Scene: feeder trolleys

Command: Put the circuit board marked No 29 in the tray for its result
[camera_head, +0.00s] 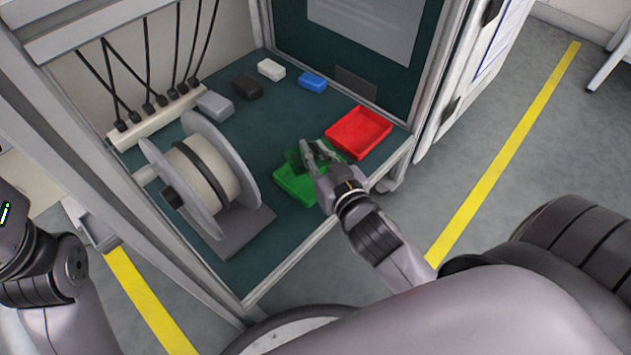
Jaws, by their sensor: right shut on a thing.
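My right gripper (318,152) is shut on a dark green circuit board (294,157) and holds it over the green tray (296,187). The gripper and board hide part of this tray; I cannot tell whether the board touches it. The number on the board is too small to read. The red tray (360,132) lies just beyond and to the right of the green one, and looks empty. My left arm shows at the left edge, but its gripper is not in view.
A large cable reel (203,178) stands left of the green tray on the dark trolley shelf (262,127). Grey, black, white and blue (312,82) small boxes sit toward the back. A cable strip (155,118) is at the left. Trolley posts frame the shelf.

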